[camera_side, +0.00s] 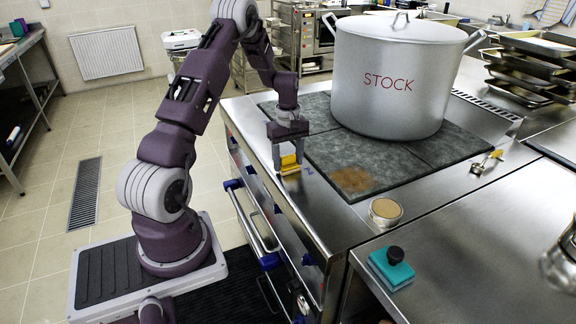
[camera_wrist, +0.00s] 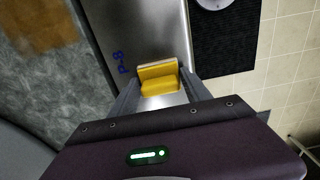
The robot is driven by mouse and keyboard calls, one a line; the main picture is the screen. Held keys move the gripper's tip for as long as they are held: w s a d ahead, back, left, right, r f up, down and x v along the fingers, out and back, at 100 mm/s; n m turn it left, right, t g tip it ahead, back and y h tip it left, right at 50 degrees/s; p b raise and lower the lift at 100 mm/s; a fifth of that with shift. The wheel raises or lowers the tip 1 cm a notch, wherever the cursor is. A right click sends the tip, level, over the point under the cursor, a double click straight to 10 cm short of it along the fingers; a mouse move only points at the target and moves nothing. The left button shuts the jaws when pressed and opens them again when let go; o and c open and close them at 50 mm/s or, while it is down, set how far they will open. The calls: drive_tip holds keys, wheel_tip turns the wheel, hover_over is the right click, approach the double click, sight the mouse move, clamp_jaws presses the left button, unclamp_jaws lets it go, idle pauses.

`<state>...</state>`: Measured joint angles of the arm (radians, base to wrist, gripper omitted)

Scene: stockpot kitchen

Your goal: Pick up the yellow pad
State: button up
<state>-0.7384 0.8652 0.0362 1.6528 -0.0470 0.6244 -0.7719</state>
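The yellow pad (camera_side: 289,160) is on the steel counter near its front edge, left of the stove plates. In the wrist view the yellow pad (camera_wrist: 158,84) shows as a small block with a paler upper face. My gripper (camera_side: 289,167) points down over it. In the wrist view the two fingers of my gripper (camera_wrist: 160,72) are spread, one on each side of the pad. Whether either finger touches the pad I cannot tell. The fingers hide part of the pad in the side view.
A large stock pot (camera_side: 392,80) stands on the grey plates behind and right. A brown stain (camera_side: 352,180) marks the near plate. A round tin (camera_side: 385,211) and a teal sponge with dark knob (camera_side: 391,268) sit at the front right. The counter edge is close to the pad.

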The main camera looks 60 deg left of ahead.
sight(288, 156)
drive_tip(key=c, duration=0.5)
wheel_tip(288, 156, up, 10)
drive_tip(key=shift+r, duration=0.1)
drive_tip(key=o, duration=1)
drive_tip(key=shift+c, duration=0.2)
drive_tip(key=c, duration=0.6)
